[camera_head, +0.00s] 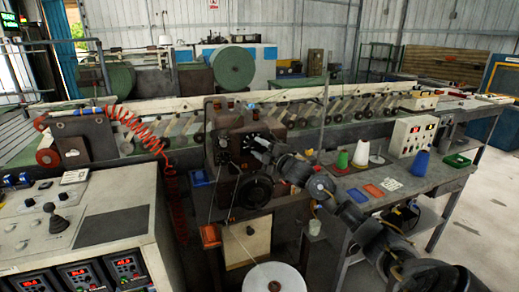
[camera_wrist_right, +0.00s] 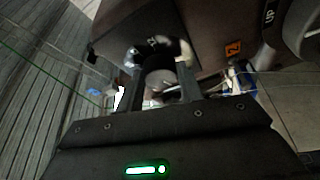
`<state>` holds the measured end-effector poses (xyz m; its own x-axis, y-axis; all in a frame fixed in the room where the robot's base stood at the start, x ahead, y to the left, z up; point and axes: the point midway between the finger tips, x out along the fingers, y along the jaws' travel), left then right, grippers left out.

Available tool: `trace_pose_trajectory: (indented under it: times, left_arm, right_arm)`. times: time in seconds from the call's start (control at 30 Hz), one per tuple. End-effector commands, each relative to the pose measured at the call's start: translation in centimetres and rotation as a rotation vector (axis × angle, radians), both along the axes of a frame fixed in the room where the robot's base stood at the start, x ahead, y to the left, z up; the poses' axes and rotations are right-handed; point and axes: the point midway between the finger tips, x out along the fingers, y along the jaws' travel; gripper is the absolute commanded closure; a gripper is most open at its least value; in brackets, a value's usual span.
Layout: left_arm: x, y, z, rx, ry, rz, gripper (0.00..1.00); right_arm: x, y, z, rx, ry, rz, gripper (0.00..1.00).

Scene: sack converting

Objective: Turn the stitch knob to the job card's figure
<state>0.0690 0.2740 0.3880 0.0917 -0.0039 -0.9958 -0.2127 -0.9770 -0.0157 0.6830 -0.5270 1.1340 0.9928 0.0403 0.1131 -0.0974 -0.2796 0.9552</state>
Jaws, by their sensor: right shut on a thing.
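The dark stitching machine head (camera_head: 226,128) stands in the middle of the head view, with small dials on its face. My right gripper (camera_head: 257,143) reaches it from the lower right. In the right wrist view my right gripper (camera_wrist_right: 160,88) has its two fingers on either side of a grey round knob (camera_wrist_right: 160,76), shut on it. I cannot tell which card is the job card. My left gripper is not in view.
A side table at right holds a green cone (camera_head: 343,160), a blue cone (camera_head: 420,166), a control box (camera_head: 411,137) and a green tray (camera_head: 457,161). A control console (camera_head: 115,226) stands at left. A red coiled hose (camera_head: 140,128) hangs left of the machine.

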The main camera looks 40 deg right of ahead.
Motion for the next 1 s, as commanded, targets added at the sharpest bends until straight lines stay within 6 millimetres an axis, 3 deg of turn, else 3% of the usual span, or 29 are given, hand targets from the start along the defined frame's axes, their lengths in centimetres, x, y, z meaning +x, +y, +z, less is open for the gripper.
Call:
trace_pose_trajectory:
  times: [0.3,0.33,0.5,0.83,1.0]
  left_arm:
    - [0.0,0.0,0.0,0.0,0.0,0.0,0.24]
    - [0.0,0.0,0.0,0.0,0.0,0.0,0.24]
    - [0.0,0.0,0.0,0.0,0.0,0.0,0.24]
    - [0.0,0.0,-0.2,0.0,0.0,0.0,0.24]
    - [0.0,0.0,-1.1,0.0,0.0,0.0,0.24]
  right_arm:
    - [0.0,0.0,-0.1,-0.002,0.002,0.0,0.86]
    - [0.0,0.0,-0.1,-0.002,0.002,0.0,0.61]
    - [0.0,0.0,0.0,-0.002,0.001,0.0,0.42]
    - [-0.4,0.0,-0.2,-0.002,0.001,0.0,0.42]
    - [-2.6,0.0,-0.7,-0.005,0.002,0.002,0.42]
